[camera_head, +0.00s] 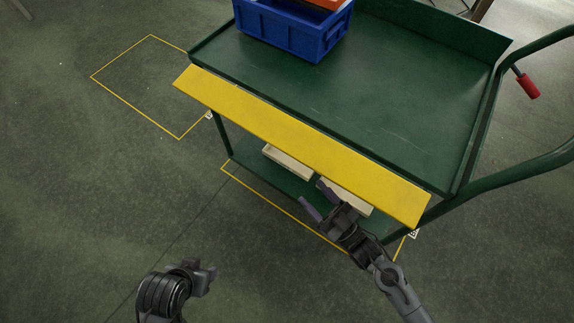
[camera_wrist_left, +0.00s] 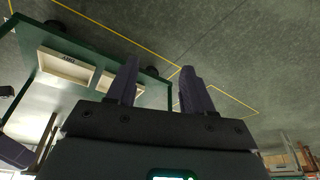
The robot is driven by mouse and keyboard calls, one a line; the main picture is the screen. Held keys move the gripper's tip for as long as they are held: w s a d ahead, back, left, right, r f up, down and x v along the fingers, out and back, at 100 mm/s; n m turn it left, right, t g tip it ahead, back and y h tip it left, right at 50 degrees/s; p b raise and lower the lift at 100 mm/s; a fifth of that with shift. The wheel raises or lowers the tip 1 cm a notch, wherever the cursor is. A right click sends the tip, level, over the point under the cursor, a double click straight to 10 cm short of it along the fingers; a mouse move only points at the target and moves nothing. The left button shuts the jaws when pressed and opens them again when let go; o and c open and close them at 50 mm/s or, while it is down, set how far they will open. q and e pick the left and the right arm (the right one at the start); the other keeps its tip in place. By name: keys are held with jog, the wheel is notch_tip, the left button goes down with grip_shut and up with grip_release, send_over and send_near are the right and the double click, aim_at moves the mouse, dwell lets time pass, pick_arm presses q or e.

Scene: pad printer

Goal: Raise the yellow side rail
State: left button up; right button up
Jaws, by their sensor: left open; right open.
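The yellow side rail (camera_head: 295,138) is a long flat panel along the near long edge of the green cart (camera_head: 400,90). It slants outward from the cart's top tray. My right gripper (camera_head: 316,197) is open and empty, just below the rail's lower edge on its right half. I cannot tell whether it touches the rail. My left gripper (camera_head: 206,269) is open and empty over the floor, well apart from the rail. Its two fingers also show spread in the left wrist view (camera_wrist_left: 160,85), with the cart's lower shelf beyond them.
A blue crate (camera_head: 285,32) stands on the cart's top tray. Pale boxes (camera_head: 288,162) lie on the lower shelf. The cart's handle (camera_head: 530,165) is at right, with a red grip (camera_head: 527,86) above. Yellow lines mark the floor. The floor at left is clear.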

aim_at(287, 145)
pick_arm(q)
jog(key=w, duration=0.5)
pick_arm(e)
jog(key=shift+n+y, duration=0.3)
jog(key=shift+n, duration=0.1)
jog(key=b+x, duration=0.1)
jog(key=x, duration=0.3)
jog(key=w+d+r+b+x, duration=0.1)
jog(key=x, duration=0.4)
jog(key=d+b+x, duration=0.1)
jog(key=x, duration=0.3)
jog(key=shift+w+r+b, duration=0.4)
jog(key=shift+w+r, duration=0.05)
jog(key=shift+w, duration=0.1)
jog(key=shift+w+a+r, duration=0.25)
jog(key=shift+w+a, duration=0.05)
jog(key=shift+a, duration=0.05)
jog(key=shift+s, duration=0.2)
jog(key=shift+w, duration=0.15)
jog(key=c, duration=0.5)
pick_arm(q)
jog(key=s+f, duration=0.2)
jog(key=f, duration=0.1)
jog(key=shift+a, duration=0.2)
pick_arm(e)
grip_shut()
